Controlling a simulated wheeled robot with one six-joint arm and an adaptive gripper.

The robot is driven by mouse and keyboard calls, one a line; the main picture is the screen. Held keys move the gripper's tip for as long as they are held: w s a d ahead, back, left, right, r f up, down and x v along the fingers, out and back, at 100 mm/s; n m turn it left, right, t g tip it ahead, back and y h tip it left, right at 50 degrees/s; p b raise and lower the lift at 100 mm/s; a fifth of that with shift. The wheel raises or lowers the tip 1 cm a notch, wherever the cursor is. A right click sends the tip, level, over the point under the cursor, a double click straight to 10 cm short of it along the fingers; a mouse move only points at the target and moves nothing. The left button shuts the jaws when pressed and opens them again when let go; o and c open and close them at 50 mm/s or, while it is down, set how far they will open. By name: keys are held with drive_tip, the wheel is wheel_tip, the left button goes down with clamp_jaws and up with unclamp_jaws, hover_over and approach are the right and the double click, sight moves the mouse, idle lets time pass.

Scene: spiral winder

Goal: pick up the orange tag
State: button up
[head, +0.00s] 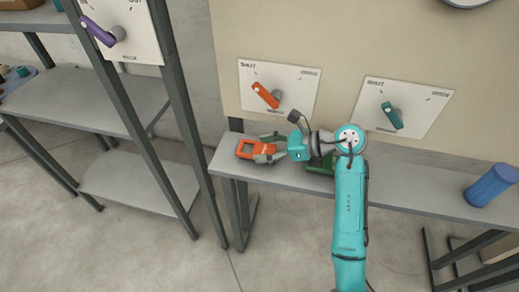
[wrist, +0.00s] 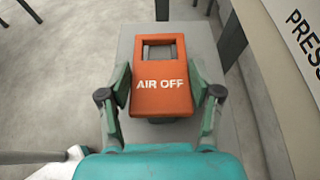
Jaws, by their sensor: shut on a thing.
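The orange tag (wrist: 160,99) reads "AIR OFF" and has a rectangular opening near its far end. In the head view the tag (head: 246,149) is at the left end of the grey shelf (head: 223,161). My gripper (wrist: 164,92) has one finger on each side of the tag and is shut on it. In the head view my gripper (head: 268,147) reaches the tag from the right. I cannot tell whether the tag rests on the shelf or is just above it.
A green object (head: 320,163) lies on the shelf, partly hidden behind my arm. Above are panels with an orange handle (head: 265,95) and a teal handle (head: 392,116). A dark rack post (head: 181,100) stands left of the shelf.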

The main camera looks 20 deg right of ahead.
sight(265, 150)
drive_tip(key=shift+r, duration=0.5)
wheel_tip(265, 150, up, 3)
drive_tip(key=shift+f, duration=0.1)
drive_tip(key=s+a, duration=1)
drive_tip(key=s, duration=0.4)
drive_tip(key=shift+s+a+f, duration=0.15)
drive_tip(key=shift+s+a, duration=0.15)
